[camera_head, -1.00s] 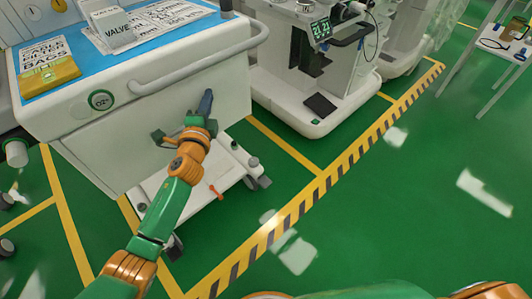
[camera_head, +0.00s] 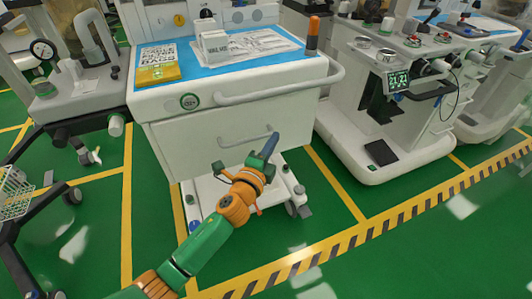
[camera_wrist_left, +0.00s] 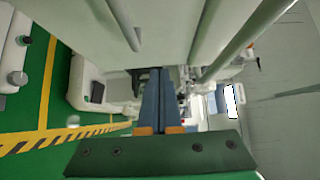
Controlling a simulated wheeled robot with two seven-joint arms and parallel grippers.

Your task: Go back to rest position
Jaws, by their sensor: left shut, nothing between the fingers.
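My left arm reaches up from the bottom of the head view, in green and orange. Its gripper (camera_head: 271,147) has its dark blue fingers together, with nothing between them. It is in front of the white cart's (camera_head: 190,140) lower drawer front, near the drawer handle (camera_head: 232,143). I cannot tell whether it touches the cart. In the left wrist view, the closed blue fingers (camera_wrist_left: 159,97) point toward pale cart surfaces and long bars close by. My right gripper is not in view.
The cart has a blue top with a yellow packet (camera_head: 158,72) and papers (camera_head: 250,44). A white machine (camera_head: 355,120) with a small screen stands to the right. More equipment (camera_head: 75,100) stands left. Green floor (camera_head: 440,245) is clear at lower right, beyond the striped line (camera_head: 375,232).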

